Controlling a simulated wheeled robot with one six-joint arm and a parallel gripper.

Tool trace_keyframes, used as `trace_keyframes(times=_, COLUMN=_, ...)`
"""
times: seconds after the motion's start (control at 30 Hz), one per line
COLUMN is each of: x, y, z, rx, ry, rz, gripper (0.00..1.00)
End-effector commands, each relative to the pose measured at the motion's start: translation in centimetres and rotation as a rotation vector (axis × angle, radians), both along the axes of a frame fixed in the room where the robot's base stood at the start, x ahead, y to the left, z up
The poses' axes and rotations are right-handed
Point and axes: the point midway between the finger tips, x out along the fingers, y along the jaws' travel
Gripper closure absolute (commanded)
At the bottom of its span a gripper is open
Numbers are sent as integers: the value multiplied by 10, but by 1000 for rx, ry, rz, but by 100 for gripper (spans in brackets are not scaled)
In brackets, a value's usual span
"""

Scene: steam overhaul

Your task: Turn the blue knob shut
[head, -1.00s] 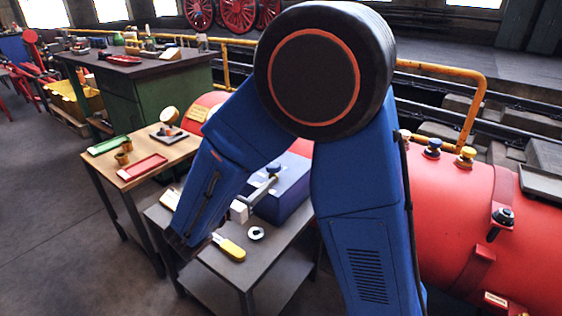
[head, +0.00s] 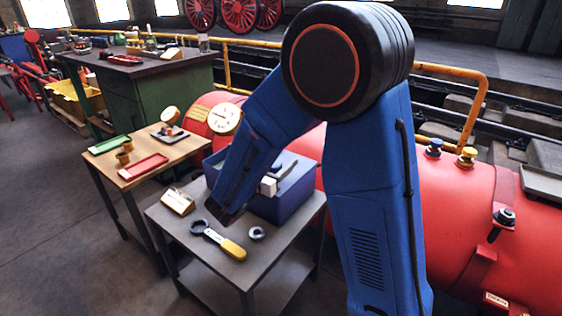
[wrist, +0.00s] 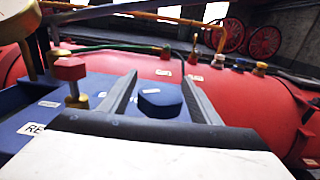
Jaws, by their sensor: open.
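A blue many-sided knob (wrist: 161,104) with a pale mark on its top shows in the wrist view. It lies in line between the two fingers of my gripper (wrist: 159,79), which are spread apart. I cannot tell how deep the fingers reach around it or whether they touch it. The knob sits by the blue box (head: 282,208) on the grey bench. In the head view my arm hides the knob and most of the gripper.
A red knob on a brass stem (wrist: 70,78) stands left of my fingers. The red boiler (head: 455,205) behind carries a blue-capped fitting (head: 434,148) and a yellow-capped one (head: 467,156). A yellow-handled wrench (head: 220,240) and a ring (head: 257,233) lie on the bench.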

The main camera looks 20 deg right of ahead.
Motion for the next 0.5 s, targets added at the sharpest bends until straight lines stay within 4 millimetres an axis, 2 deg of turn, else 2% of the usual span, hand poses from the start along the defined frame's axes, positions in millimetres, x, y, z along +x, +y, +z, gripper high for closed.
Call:
trace_keyframes(times=0.33, x=2, y=-3, z=0, rx=0, ry=0, rz=0, gripper=43)
trace_keyframes(times=0.37, x=2, y=-3, z=0, rx=0, ry=0, rz=0, gripper=45)
trace_keyframes(times=0.5, x=2, y=-3, z=0, rx=0, ry=0, rz=0, gripper=78)
